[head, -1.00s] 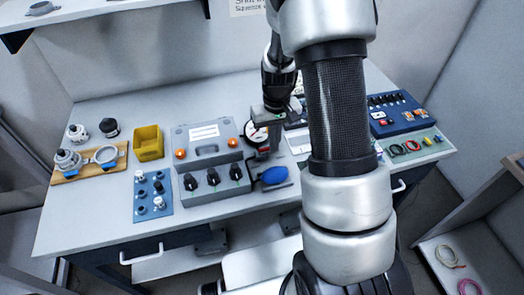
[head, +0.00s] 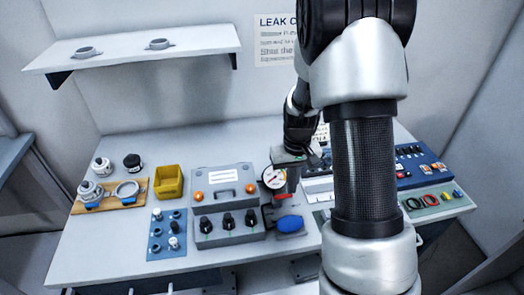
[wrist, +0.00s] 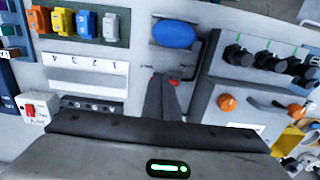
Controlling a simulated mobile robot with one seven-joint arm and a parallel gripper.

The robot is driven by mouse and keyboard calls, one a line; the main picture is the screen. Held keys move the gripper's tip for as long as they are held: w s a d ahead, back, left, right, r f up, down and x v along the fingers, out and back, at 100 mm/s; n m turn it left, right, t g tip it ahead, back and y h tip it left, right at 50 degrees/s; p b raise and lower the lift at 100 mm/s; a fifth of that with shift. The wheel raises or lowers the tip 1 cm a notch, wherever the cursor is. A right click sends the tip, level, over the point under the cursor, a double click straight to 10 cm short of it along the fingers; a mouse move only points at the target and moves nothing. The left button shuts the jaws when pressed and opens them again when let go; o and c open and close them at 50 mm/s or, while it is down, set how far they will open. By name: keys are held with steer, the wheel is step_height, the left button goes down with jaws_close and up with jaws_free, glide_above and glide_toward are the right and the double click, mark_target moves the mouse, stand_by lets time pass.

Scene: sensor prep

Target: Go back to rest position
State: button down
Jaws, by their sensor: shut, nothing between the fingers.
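A blue oval bulb (head: 290,224) lies on a grey base just in front of the gripper. It also shows in the wrist view (wrist: 174,33), beyond the fingertips. My arm hides part of the bench's right half.
A grey case (head: 222,177) and a box with several black knobs (head: 228,238) stand left of the gripper. A yellow bin (head: 168,182) is further left. A blue panel (head: 415,165) is at right. A wall shelf (head: 120,52) holds two rings.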

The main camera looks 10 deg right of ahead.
step_height(320, 180, up, 13)
steer(key=s+a+t+p, duration=0.2)
steer(key=s+a+r+t+p, duration=0.1)
steer(key=s+r+p, duration=0.1)
steer(key=s+r, duration=0.6)
steer(key=s+a+r+t+p, duration=0.1)
steer(key=s+a+r+t, duration=0.1)
steer(key=s+r, duration=0.7)
step_height(320, 180, up, 3)
steer(key=shift+s+a+f+t+p, duration=0.1)
steer(key=shift+s+a+t+p, duration=0.2)
steer(key=shift+p, duration=0.1)
